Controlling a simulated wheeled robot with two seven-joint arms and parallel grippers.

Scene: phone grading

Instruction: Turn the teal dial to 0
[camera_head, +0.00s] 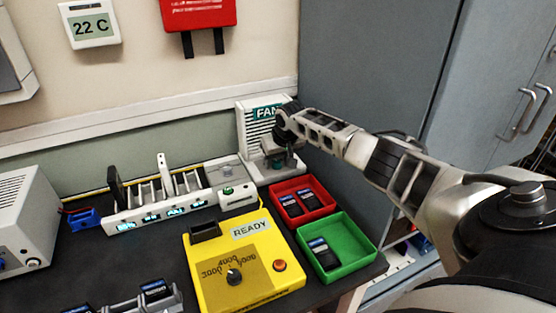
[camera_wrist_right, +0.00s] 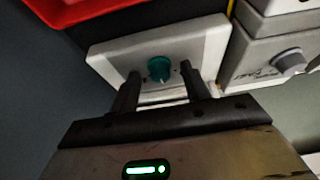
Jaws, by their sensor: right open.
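The teal dial (camera_wrist_right: 160,69) sits on the front of a light fan base (camera_wrist_right: 104,60) in the right wrist view. Its setting marks are too small and partly hidden to read. In the head view the fan unit (camera_head: 254,115) carries a "FAN" label, and the teal dial (camera_head: 285,163) shows only partly below my gripper. My right gripper (camera_wrist_right: 163,88) is open, with one finger on each side of the dial in the picture. I cannot tell whether the fingers touch it. My left gripper is not in view.
A red tray (camera_head: 331,204) and a green tray (camera_head: 370,245) with dark phones lie in front of the fan. A yellow box (camera_head: 205,285) labelled READY stands left of them. A white rack (camera_head: 107,216) stands at the back. A grey cabinet (camera_head: 360,60) bounds the right.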

